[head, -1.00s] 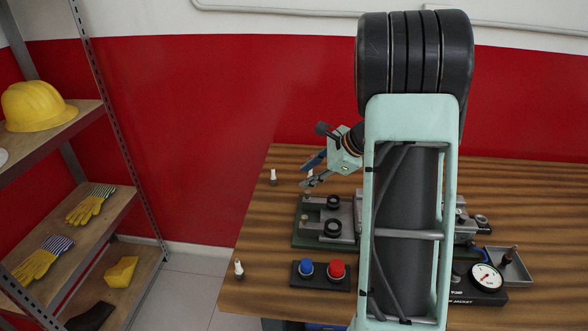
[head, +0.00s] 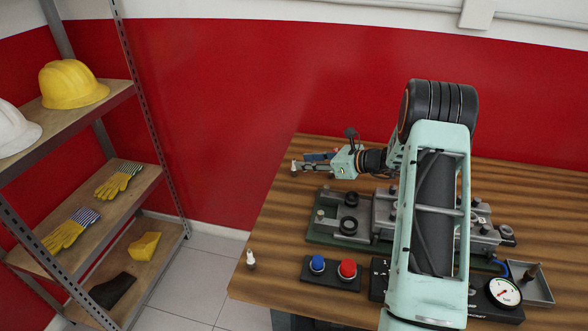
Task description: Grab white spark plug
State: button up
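A small white spark plug (head: 294,168) with a dark lower end stands upright near the back left edge of the wooden table. My gripper (head: 300,161) reaches left, low over the table, with its fingertips right at this plug. The two fingers look apart, so it appears open. I cannot tell whether either finger touches the plug. A second white spark plug (head: 250,260) stands at the front left edge of the table, well clear of my gripper.
A green-based engine fixture (head: 322,238) lies just in front of my gripper. A box with blue and red buttons (head: 333,272), a dial gauge (head: 504,292) and a grey tray (head: 540,288) are nearer the front. Shelves with hard hats and gloves (head: 118,182) stand left, past a floor gap.

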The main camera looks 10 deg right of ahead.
aim_at(294, 159)
jog(key=x, duration=0.3)
jog(key=p+x, duration=0.1)
jog(key=shift+w+a+r, duration=0.25)
jog(key=shift+a+r, duration=0.05)
jog(key=shift+a, duration=0.05)
jog(key=shift+w+a+f, duration=0.2)
jog(key=shift+w, duration=0.05)
grip_shut()
